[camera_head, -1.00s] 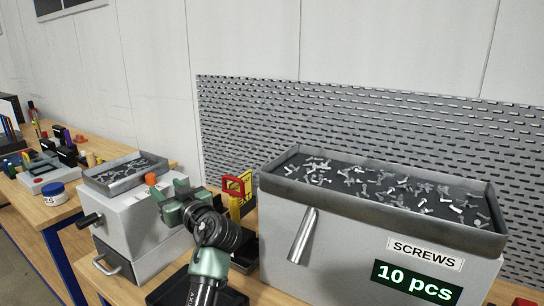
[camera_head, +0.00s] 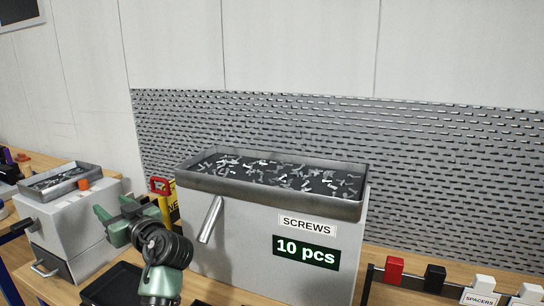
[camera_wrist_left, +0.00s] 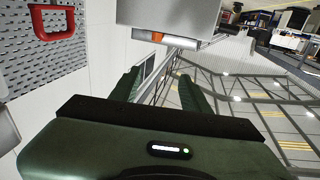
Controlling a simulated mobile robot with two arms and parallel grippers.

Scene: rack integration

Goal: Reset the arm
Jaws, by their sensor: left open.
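My left gripper (camera_head: 118,220) is green and black. In the head view it is raised in front of the bench, between the small grey box machine (camera_head: 70,232) and the large screw dispenser (camera_head: 270,225). In the left wrist view its two fingers (camera_wrist_left: 162,92) stand apart with nothing between them, so it is open and empty. My right gripper is not in view.
The screw dispenser carries a tray of screws (camera_head: 186,183) and a "10 pcs" display. A dark tray (camera_head: 112,285) lies below my left arm. A rack with red, black and white pieces (camera_head: 435,280) stands at the right. A perforated panel (camera_head: 420,175) is behind.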

